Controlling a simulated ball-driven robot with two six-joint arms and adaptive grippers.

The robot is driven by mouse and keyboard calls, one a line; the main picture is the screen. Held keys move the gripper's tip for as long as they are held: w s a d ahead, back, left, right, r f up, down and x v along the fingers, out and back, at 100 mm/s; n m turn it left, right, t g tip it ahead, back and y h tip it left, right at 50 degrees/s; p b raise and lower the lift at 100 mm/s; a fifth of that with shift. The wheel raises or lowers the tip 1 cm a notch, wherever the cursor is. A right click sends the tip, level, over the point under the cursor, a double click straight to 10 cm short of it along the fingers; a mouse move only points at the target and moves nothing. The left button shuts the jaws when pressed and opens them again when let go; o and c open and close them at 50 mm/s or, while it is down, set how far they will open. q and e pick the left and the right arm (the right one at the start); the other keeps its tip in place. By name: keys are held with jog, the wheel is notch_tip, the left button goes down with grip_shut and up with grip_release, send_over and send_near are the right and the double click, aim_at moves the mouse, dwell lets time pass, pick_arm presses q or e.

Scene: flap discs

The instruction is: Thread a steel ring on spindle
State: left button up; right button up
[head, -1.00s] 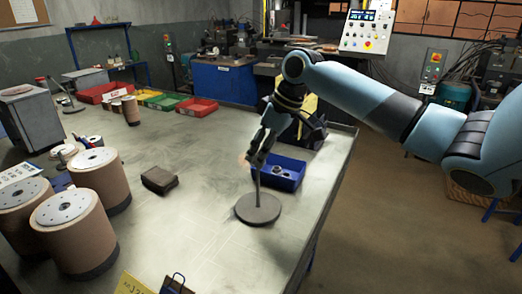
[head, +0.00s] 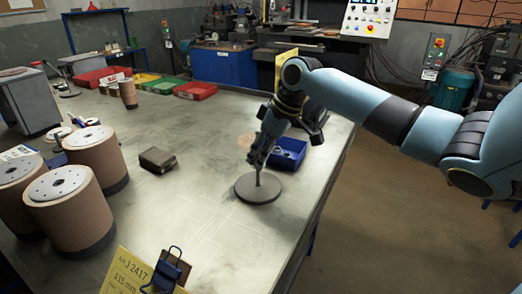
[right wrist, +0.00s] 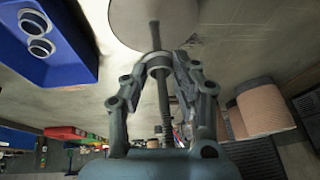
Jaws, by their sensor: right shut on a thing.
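The spindle (head: 258,178) is a thin dark upright rod on a round grey base (head: 258,191) near the table's right side. In the right wrist view the rod (right wrist: 162,95) runs from the round base (right wrist: 150,12) back between my fingers. My right gripper (head: 256,163) is low over the base, around the rod. In the right wrist view, my right gripper (right wrist: 160,68) is shut on a small steel ring (right wrist: 158,61). The ring appears to be around the rod, a little short of the base. In the head view the ring is hidden by the fingers. My left gripper is not in view.
A blue bin (head: 298,150) with more rings (right wrist: 41,47) stands just behind the spindle. A dark block (head: 157,160) lies to the left. Several brown rolls (head: 70,210) stand at the left. A yellow card (head: 135,275) is at the front. The table between is clear.

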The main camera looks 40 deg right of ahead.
jog(key=shift+f+b, duration=0.7)
jog(key=shift+f, duration=0.9)
jog(key=o, duration=0.8)
jog(key=shift+d+r, duration=0.1)
jog(key=shift+r, duration=0.15)
jog(key=v, duration=1.1)
jog(key=shift+s+r, duration=0.15)
jog(key=shift+r, duration=0.1)
